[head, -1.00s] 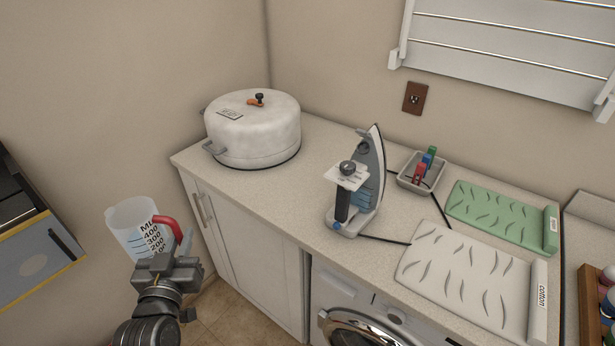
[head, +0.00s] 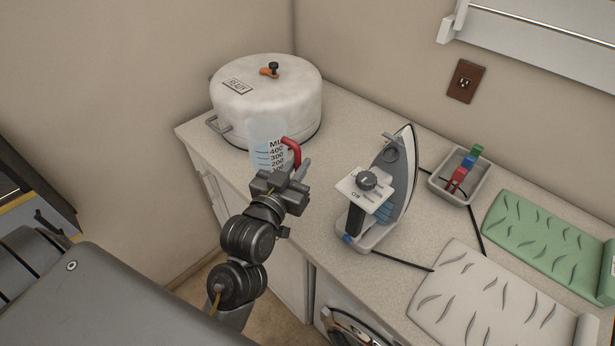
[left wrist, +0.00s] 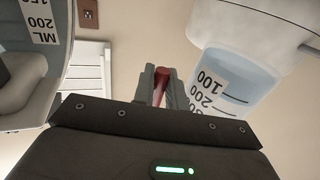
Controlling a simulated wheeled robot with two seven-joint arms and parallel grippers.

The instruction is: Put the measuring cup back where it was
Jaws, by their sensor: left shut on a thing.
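The measuring cup (head: 263,140) is clear, with black ML markings and a red handle (head: 292,150). My left gripper (head: 289,172) is shut on the red handle and holds the cup upright in front of the white pot (head: 265,115). The left wrist view shows the handle (left wrist: 161,84) between the two fingers and the cup's marked wall (left wrist: 225,82) at its right. The cup overlaps the pot's lower front in the head view; whether its base touches the counter is hidden by the gripper. My right gripper is not in view.
A steam iron (head: 392,185) with a card on it stands upright right of the gripper, its cord running right. A grey tray (head: 440,185) with coloured clips, a green mat (head: 540,235) and a white mat (head: 490,300) lie further right. Bare counter (head: 345,130) shows between pot and iron.

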